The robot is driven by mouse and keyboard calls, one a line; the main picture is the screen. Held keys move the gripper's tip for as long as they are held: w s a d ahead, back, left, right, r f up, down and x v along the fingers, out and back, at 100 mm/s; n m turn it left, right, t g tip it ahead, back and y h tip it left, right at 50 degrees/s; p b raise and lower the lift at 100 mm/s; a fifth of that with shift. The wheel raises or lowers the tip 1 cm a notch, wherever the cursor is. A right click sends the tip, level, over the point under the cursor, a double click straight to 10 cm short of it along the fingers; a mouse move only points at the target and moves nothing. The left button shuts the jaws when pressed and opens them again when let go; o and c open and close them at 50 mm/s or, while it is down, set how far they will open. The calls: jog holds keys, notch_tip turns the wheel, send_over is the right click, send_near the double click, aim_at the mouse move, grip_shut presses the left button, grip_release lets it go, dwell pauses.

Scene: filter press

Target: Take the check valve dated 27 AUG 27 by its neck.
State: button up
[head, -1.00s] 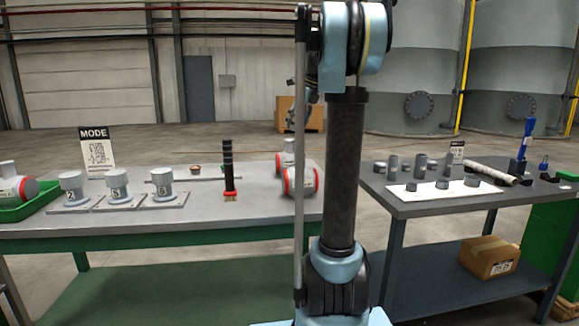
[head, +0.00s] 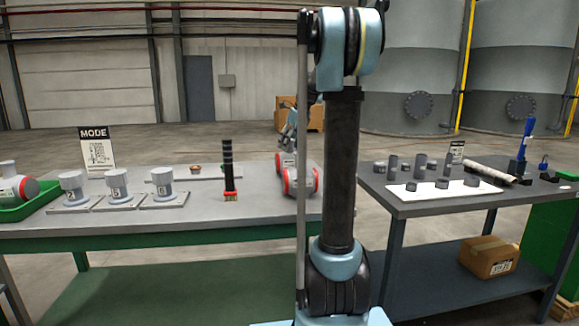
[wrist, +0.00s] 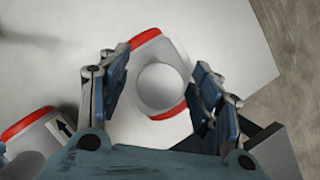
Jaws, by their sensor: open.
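Two grey check valves with red end bands lie at the right end of the green-legged table, a rear one (head: 279,163) and a front one (head: 304,183) partly behind my arm. A third valve (head: 16,186) lies in the green tray at far left. No date is readable on any of them. My gripper (head: 289,142) is low over the rear valve. In the wrist view my open gripper (wrist: 160,92) has one finger on each side of a valve's round neck (wrist: 162,86), with gaps visible. Another valve (wrist: 30,140) with an arrow label shows at lower left.
Several flanged grey fittings (head: 117,187) stand on plates at the left of the table. A black-handled brush (head: 229,170) stands left of the valves. The table edge (wrist: 262,45) is close at the right in the wrist view.

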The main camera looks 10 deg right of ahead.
jog(key=shift+c, duration=0.6)
jog(key=c, duration=1.2)
jog(key=shift+o, duration=0.2)
